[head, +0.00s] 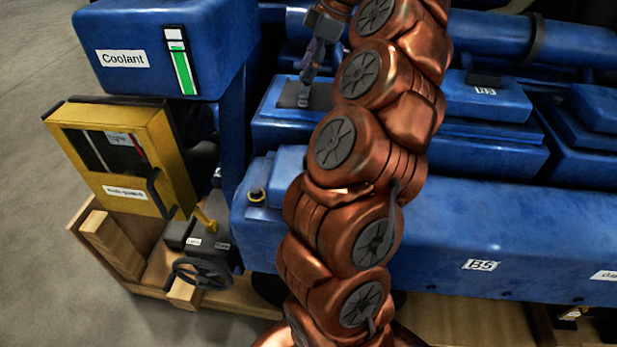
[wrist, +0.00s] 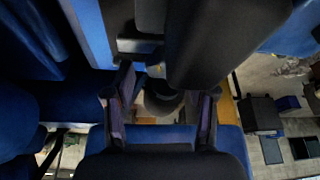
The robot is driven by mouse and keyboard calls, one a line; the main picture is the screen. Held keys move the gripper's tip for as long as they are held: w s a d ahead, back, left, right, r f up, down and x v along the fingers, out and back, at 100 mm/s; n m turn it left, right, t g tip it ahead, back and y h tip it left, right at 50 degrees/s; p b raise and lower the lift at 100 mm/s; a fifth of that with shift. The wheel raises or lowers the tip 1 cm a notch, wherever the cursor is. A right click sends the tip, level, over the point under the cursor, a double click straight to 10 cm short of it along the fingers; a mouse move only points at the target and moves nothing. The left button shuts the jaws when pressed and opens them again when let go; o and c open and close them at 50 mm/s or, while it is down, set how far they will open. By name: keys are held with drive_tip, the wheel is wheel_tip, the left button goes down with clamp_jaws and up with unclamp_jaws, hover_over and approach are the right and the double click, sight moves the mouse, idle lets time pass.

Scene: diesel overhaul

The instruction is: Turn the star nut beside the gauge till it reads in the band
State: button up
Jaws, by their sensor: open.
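My gripper (head: 304,92) is at the top middle of the head view, pointing down over a dark recess (head: 318,96) in a blue engine block. In the wrist view my gripper (wrist: 168,92) has its two fingers apart. A dark rounded part (wrist: 160,100) shows between them, apart from both fingers as far as I can see; I cannot tell whether it is the star nut. No star nut or dial gauge can be made out for certain. My arm hides part of the engine in the head view.
A blue Coolant tank (head: 145,30) carries a green level strip (head: 181,68). Below it are a yellow cabinet (head: 150,195) with a dark window, a yellow lever (head: 205,220) and a black handwheel (head: 203,273). Blue engine housings fill the right. Bare floor (head: 45,130) lies left.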

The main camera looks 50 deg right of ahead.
drive_tip(key=m+b, duration=0.1)
drive_tip(key=m+h, duration=0.1)
drive_tip(key=m, duration=0.1)
drive_tip(key=shift+s+a+f+m+t+b, duration=0.1)
drive_tip(key=shift+f+m+t+b, duration=0.05)
drive_tip(key=shift+m+t+b, duration=0.2)
drive_tip(key=m+b, duration=0.1)
drive_tip(key=m+h+b, duration=0.1)
drive_tip(key=m, duration=0.1)
drive_tip(key=shift+a+m+t+h, duration=0.1)
drive_tip(key=shift+m+t+h, duration=0.15)
drive_tip(key=shift+h, duration=0.05)
drive_tip(key=shift+m+h+b, duration=0.4)
drive_tip(key=shift+m+b, duration=0.2)
drive_tip(key=shift+m, duration=0.5)
drive_tip(key=m, duration=0.1)
drive_tip(key=m+h+b, duration=0.1)
drive_tip(key=m, duration=0.1)
drive_tip(key=shift+a+m, duration=0.2)
drive_tip(key=shift+m, duration=0.1)
drive_tip(key=shift+m+h+b, duration=0.3)
drive_tip(key=shift+m+h, duration=0.3)
drive_tip(key=shift+m, duration=0.5)
drive_tip(key=shift+a+r+m+g+p, duration=0.15)
drive_tip(key=shift+r+m+g+p, duration=0.3)
drive_tip(key=shift+m+p, duration=0.35)
drive_tip(key=shift+m+g+h+p, duration=0.25)
drive_tip(key=shift+m+h+p, duration=0.15)
drive_tip(key=shift+m+p, duration=0.8)
drive_tip(key=shift+p, duration=0.75)
